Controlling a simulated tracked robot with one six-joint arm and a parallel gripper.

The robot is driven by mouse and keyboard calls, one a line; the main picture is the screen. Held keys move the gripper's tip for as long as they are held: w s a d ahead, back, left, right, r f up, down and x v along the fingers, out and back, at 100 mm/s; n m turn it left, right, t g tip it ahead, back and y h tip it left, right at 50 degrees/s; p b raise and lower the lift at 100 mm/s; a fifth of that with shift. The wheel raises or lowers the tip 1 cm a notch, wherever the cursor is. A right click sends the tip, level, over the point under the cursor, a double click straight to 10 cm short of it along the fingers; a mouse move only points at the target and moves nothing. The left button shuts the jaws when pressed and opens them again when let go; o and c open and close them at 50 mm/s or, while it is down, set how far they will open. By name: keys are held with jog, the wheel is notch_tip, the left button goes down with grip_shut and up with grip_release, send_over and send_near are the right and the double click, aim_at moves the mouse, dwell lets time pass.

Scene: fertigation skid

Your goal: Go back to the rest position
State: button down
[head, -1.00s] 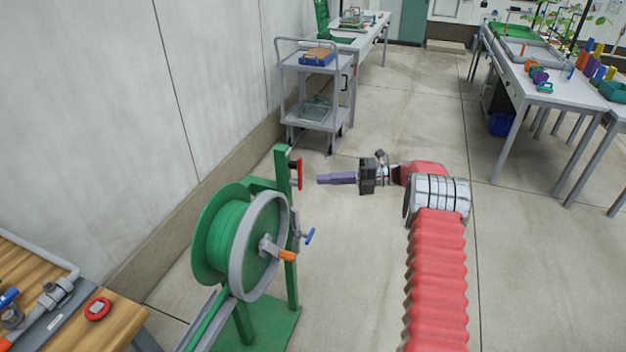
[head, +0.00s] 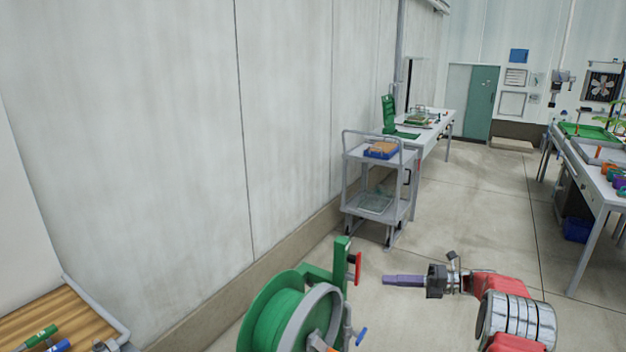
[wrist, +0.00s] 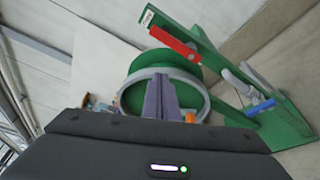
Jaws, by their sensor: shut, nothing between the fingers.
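My gripper (head: 388,279) shows in the head view at the lower right, pointing left, with its purple fingers together and nothing between them. It is apart from the green hose reel (head: 280,322), just right of the reel's post with the red handle (head: 356,267). In the wrist view, my purple fingers (wrist: 161,98) point toward the reel's drum and grey rim (wrist: 203,105). The red handle (wrist: 172,40) is above them there. The lower part of the reel is cut off in the head view.
A grey cart (head: 350,181) with a blue tray (head: 381,150) stands by the left wall. A workbench (head: 440,128) is behind it, and another table (head: 602,187) is at the right. A wooden bench (head: 62,312) is at the lower left. The floor (head: 480,215) between is clear.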

jog(key=s+f+n+g+h, duration=0.1)
jog(key=s+f+n+h, duration=0.2)
jog(key=f, duration=0.5)
jog(key=s+a+n+g+h, duration=0.2)
jog(key=s+n+h, duration=0.1)
jog(key=s+n, duration=0.5)
jog(key=s+a+r+n+t+h, duration=0.1)
jog(key=s+a+r+n+h, duration=0.2)
jog(key=s+r+n, duration=0.4)
jog(key=s+a+r+n+t+h, duration=0.1)
jog(key=s+a+r+n+h, duration=0.1)
jog(key=s+r+n, duration=0.6)
jog(key=s+a+r+n+t+h, duration=0.2)
jog(key=s+r+n+h, duration=0.3)
jog(key=s, duration=1.2)
notch_tip(320, 180, up, 4)
jog(key=a+n, duration=0.1)
jog(key=n, duration=0.2)
jog(key=shift+s+a+f, duration=0.2)
jog(key=shift+s+a, duration=0.05)
jog(key=shift+a, duration=0.1)
